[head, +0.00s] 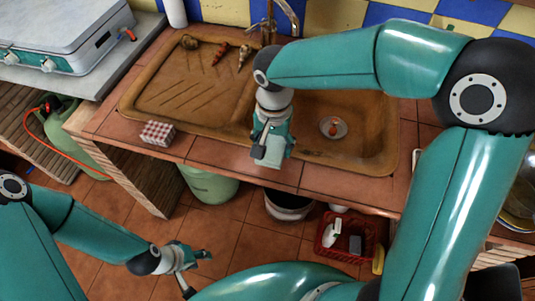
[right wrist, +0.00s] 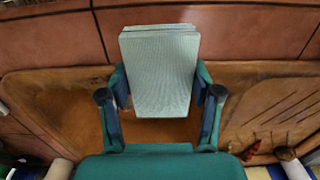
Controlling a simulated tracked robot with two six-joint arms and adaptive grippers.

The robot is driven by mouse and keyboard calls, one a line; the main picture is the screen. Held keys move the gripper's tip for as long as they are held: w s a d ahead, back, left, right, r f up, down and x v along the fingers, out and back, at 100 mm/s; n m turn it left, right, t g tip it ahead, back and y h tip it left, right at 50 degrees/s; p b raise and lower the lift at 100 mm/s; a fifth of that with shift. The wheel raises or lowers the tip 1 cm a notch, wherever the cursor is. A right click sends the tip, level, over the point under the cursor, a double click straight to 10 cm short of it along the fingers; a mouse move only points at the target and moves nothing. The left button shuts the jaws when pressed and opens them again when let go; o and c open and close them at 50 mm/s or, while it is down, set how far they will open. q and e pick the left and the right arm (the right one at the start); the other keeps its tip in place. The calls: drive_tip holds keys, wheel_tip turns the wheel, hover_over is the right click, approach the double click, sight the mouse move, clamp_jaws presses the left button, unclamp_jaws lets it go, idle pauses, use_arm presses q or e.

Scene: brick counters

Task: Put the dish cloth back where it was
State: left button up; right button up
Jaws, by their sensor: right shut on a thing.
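A pale grey-green folded dish cloth (right wrist: 160,75) is between the fingers of my right gripper (right wrist: 161,90), which is shut on it. In the head view the cloth's pale end (head: 271,161) shows below my right gripper (head: 270,140), over the front rim of the brown sink unit (head: 215,133). I cannot tell how high above the rim it is. My left gripper (head: 191,270) is low at the lower left, its fingers spread, over the floor and away from the cloth.
A red-and-white checked block (head: 158,133) sits on the tiled counter left of the sink. A small round drain piece (head: 333,127) is in the basin. Several small items lie on the drainboard's back edge. A red crate (head: 345,239) and green bin (head: 209,186) stand below the counter.

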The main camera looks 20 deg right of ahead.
sight(272, 155)
drive_tip(key=shift+f, duration=2.15)
drive_tip(key=shift+f+b, duration=0.3)
drive_tip(key=shift+f, duration=0.05)
drive_tip(key=o, duration=1.1)
drive_tip(key=shift+r, duration=0.15)
wheel_tip(272, 155, up, 12)
drive_tip(key=shift+r+p, duration=0.2)
drive_tip(key=shift+p, duration=0.2)
